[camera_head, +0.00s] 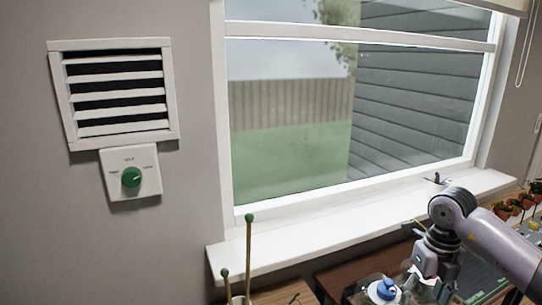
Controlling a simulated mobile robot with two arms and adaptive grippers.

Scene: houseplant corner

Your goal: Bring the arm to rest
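My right arm comes in from the right edge over the table below the window. My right gripper (428,290) points down near the bottom edge, beside a round item with a blue top (386,289). The fingertips are small and partly cut off, so I cannot tell whether it is open, shut or touching anything. My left gripper is not in view.
A white window sill (300,243) runs behind the table. Green-tipped stakes (249,220) stand upright at the bottom. Small potted plants (503,209) stand at the right. A vent (115,92) and green dial (131,177) are on the left wall.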

